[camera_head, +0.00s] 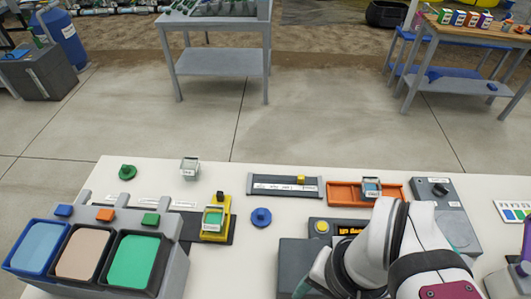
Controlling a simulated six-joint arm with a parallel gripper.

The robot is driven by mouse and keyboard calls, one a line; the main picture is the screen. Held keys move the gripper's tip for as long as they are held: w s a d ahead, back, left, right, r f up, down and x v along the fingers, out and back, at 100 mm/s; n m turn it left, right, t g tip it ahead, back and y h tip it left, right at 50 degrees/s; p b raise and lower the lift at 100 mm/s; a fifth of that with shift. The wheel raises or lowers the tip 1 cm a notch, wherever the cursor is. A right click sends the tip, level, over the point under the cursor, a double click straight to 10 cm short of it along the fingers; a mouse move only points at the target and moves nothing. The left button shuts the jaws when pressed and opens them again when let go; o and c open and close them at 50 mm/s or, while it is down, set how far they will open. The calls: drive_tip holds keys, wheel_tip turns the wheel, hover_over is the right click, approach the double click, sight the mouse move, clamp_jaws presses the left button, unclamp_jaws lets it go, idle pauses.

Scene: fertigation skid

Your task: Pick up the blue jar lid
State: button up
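The blue jar lid (261,216) lies flat on the white worktop, with a small raised knob on top. It sits between the yellow stand and the black device with the orange display, and nothing touches it. My arm shows at the lower right, over the front of the worktop. My gripper's fingers do not show; they are hidden by my arm or lie below the picture edge.
A green lid (127,172) lies at the back left. A clear jar (189,168) stands behind the yellow stand (216,218), which holds another jar. A grey slide rail (285,187) and an orange tray (365,194) lie behind the display device (321,227). Three-colour bins (172,278) stand front left.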

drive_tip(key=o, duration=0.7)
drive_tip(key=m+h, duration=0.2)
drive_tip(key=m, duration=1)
hover_over(264, 211)
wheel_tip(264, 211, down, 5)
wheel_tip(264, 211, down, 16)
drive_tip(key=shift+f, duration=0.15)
